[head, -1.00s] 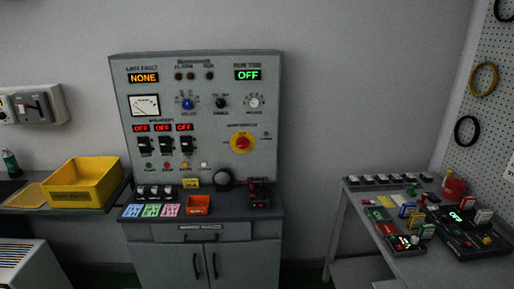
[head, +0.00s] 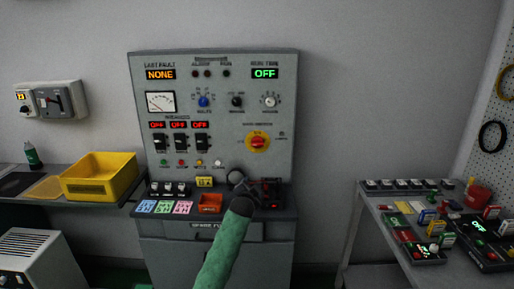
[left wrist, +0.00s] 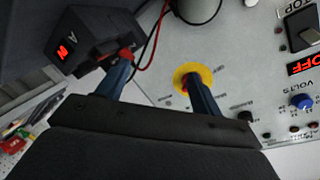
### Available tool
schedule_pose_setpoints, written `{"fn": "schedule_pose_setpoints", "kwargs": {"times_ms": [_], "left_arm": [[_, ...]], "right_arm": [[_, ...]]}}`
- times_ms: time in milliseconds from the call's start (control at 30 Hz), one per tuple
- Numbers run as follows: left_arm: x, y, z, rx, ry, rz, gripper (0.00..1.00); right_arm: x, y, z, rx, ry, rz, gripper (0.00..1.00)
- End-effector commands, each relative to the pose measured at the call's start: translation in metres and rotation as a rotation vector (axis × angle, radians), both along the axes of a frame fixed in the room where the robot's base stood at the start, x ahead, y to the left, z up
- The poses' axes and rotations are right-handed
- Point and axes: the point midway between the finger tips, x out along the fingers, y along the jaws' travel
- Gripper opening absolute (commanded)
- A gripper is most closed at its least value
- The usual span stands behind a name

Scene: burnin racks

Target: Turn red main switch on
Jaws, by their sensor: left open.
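The red main switch (head: 258,142) is a red knob on a round yellow plate at the right of the grey panel (head: 212,175). Its exact angle is too small to tell. In the left wrist view, the yellow plate and red knob (left wrist: 187,80) show beyond the tip of the right-hand blue finger, which partly covers them. My left gripper (left wrist: 160,70) is open with nothing between its fingers. In the head view my green left arm rises to the bench in front of the panel, below the switch; its fingers cannot be made out there. My right gripper is not in view.
A dark device with a red display (left wrist: 75,45) and red and black wires is close by the left-hand finger. A yellow crate (head: 98,178) stands left, and a cluttered table (head: 375,215) right.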

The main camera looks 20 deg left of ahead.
Motion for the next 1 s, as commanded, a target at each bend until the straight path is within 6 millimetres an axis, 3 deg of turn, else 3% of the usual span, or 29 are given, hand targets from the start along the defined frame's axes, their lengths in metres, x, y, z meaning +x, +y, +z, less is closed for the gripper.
{"fn": "schedule_pose_setpoints", "kwargs": {"times_ms": [100,200,333,567,700,1000], "left_arm": [[0.041,0.007,0.046,0.062,-0.079,-0.007,0.66],[0.064,0.011,0.075,0.103,-0.130,-0.014,0.66],[0.082,0.015,0.100,0.140,-0.171,-0.017,0.66],[0.098,0.017,0.114,0.159,-0.191,-0.018,0.66],[0.115,0.019,0.116,0.158,-0.190,-0.019,0.66],[0.153,0.025,0.114,0.157,-0.190,-0.019,0.66]], "right_arm": [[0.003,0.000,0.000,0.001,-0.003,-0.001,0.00],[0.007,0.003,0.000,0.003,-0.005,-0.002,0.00],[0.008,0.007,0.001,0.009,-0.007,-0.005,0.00],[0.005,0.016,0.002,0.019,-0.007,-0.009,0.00],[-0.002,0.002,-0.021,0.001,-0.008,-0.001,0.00],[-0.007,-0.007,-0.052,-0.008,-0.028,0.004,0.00]]}}
